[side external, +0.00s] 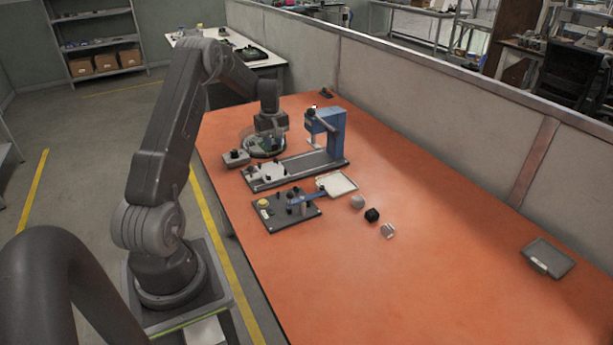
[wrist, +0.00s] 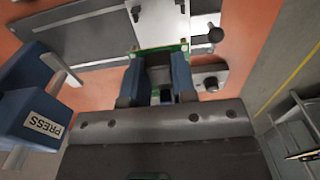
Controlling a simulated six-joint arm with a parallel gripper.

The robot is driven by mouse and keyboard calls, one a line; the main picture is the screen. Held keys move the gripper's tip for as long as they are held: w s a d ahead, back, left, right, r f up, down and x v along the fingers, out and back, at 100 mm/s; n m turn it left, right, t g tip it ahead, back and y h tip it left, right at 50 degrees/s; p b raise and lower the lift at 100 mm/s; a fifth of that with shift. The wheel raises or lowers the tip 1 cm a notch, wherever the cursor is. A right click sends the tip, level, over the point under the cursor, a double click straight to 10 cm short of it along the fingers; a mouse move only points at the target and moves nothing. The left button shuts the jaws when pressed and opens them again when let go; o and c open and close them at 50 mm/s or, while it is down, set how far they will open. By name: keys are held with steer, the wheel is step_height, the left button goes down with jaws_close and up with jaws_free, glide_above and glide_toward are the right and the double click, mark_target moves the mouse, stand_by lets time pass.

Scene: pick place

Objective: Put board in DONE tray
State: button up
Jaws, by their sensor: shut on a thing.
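The board (wrist: 150,48) is green and shows in the wrist view between the blue-grey fingers of my gripper (wrist: 160,72), which is shut on it. In the side view my gripper (side external: 268,140) is at the far left end of the orange table, by a round clear-walled dish (side external: 247,150); the board is mostly hidden there. A grey tray (side external: 547,258) with a small pale label lies at the far right of the table. A white shallow tray (side external: 337,184) lies near the middle. I cannot read a DONE label on either.
A blue press (side external: 326,122) stands on a grey rail base (side external: 300,168) beside my gripper; its PRESS label shows in the wrist view (wrist: 45,117). A dark fixture plate (side external: 285,212) with a blue lever is nearer. The table's right half is mostly clear.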

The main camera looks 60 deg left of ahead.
step_height(320, 180, up, 18)
steer(key=m, duration=0.5)
glide_above(338, 188)
step_height(338, 188, down, 28)
steer(key=shift+s+r, duration=0.1)
stand_by(0.7)
steer(key=shift+n, duration=0.3)
steer(key=o, duration=0.8)
